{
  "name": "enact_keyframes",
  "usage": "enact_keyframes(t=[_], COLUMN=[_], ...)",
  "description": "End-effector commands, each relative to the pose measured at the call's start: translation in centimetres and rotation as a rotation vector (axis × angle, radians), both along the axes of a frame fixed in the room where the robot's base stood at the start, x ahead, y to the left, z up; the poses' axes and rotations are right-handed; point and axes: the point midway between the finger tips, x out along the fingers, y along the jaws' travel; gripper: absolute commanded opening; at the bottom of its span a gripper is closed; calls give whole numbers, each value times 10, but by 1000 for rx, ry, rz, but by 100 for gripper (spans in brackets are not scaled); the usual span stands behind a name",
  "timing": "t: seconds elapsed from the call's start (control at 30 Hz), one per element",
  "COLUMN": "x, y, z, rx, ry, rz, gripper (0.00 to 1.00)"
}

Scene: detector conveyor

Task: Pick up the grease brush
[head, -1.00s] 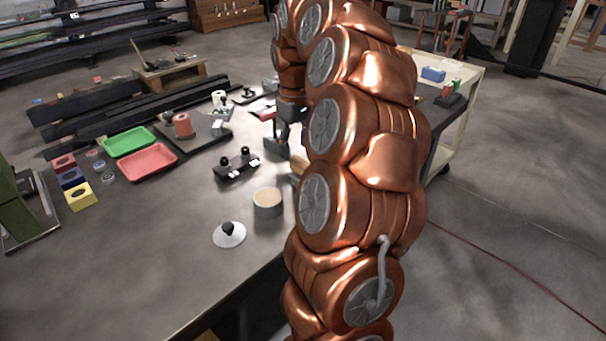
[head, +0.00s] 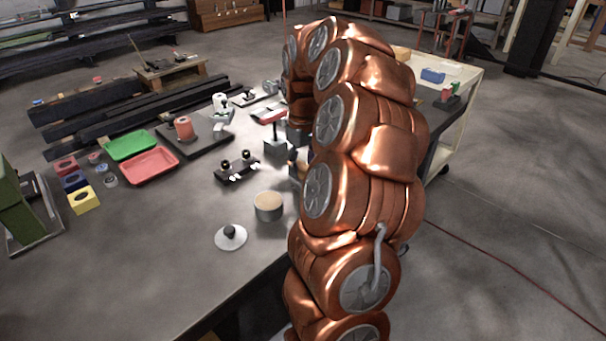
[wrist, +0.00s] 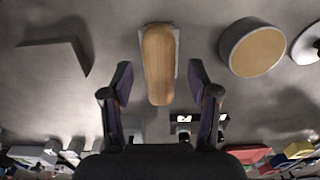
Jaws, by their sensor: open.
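In the wrist view a tan wooden piece with a grey edge, which looks like the grease brush (wrist: 158,62), lies on the grey table. My gripper (wrist: 160,82) is open, its two dark fingers apart on either side of the wood's near end, with gaps on both sides. Nothing is held. A round tin with tan contents (wrist: 252,48) stands to the right of the brush; it also shows in the head view (head: 268,206). In the head view my copper arm hides most of the gripper and the brush.
A lid with a black knob (head: 230,237) lies beside the tin. A black fixture with knobs (head: 237,168), a red-topped stand (head: 269,118), a red tray (head: 150,165) and a green tray (head: 131,144) are farther back. The table's front left is clear.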

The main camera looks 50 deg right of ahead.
Motion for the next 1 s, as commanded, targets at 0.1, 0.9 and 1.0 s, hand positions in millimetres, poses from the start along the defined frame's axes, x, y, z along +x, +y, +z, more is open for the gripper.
enact_keyframes(t=[0.1, 0.9, 1.0], x=[-1, 0, 0], y=[0, 0, 0], z=[-13, -25, -26], rx=[1, 0, 0], ry=[4, -1, -1], rz=[-2, -1, -1], gripper=[60, 60, 60])
